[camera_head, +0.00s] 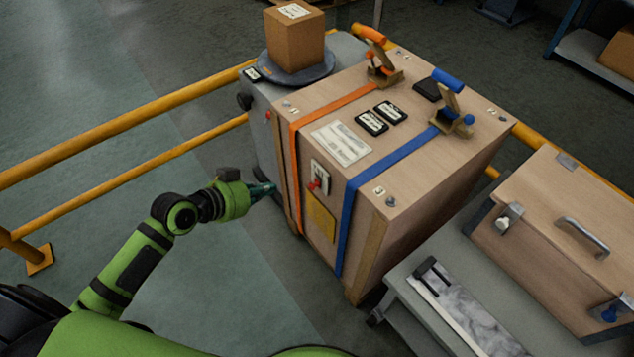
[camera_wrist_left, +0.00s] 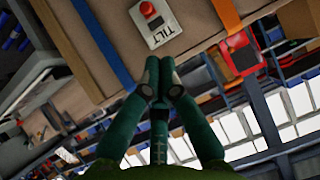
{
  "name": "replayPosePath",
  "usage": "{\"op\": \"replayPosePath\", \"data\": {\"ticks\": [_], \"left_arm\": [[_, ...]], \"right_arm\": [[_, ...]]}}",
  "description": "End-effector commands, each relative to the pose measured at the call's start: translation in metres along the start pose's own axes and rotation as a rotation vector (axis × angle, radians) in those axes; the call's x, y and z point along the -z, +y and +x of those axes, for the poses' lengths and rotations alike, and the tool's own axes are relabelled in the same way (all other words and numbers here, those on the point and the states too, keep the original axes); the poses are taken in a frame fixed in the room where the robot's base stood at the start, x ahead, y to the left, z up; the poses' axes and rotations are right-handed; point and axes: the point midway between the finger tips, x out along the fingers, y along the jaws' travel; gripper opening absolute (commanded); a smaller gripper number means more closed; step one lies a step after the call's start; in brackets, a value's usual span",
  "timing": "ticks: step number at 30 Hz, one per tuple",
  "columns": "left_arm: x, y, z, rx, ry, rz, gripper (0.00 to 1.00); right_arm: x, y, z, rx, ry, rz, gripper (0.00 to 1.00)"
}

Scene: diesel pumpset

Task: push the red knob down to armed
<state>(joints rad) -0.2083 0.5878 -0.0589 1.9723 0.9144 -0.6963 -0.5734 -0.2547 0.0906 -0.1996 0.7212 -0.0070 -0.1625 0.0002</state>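The red knob (camera_head: 314,185) sits on a small white plate on the front face of the wooden crate (camera_head: 420,185), between the orange and blue straps. In the left wrist view the red knob (camera_wrist_left: 147,9) is near the top edge, on a plate marked TILT (camera_wrist_left: 158,26). My left gripper (camera_head: 268,190) is left of the knob in the head view, apart from it. In the wrist view the left fingertips (camera_wrist_left: 160,78) are together with nothing visible between them. My right gripper is in neither view.
A blue strap (camera_head: 353,215) and an orange strap (camera_head: 294,165) run down the crate beside the plate. A yellow label (camera_head: 321,218) is below the knob. Yellow rails (camera_head: 110,130) stand at the left. A grey cart with a wooden case (camera_head: 560,240) is at right.

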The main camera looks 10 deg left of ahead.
Motion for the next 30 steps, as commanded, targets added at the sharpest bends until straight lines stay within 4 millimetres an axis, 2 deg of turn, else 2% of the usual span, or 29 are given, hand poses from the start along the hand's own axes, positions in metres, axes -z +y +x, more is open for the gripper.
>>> {"op": "replayPosePath", "data": {"ticks": [1,6,17,23,30], "left_arm": [[0.004,0.004,0.000,-0.014,0.017,0.021,0.00],[0.017,0.009,-0.004,-0.034,0.040,0.046,0.00],[0.017,0.009,-0.001,-0.032,0.040,0.043,0.00],[0.019,0.010,0.026,-0.032,0.043,0.040,0.00],[0.021,0.012,0.079,-0.032,0.043,0.040,0.00]], "right_arm": [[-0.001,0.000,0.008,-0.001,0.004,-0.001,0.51],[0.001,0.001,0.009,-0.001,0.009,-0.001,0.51],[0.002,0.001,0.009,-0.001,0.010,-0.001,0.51],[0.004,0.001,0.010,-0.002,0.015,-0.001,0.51],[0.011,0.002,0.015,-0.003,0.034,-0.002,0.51]]}}
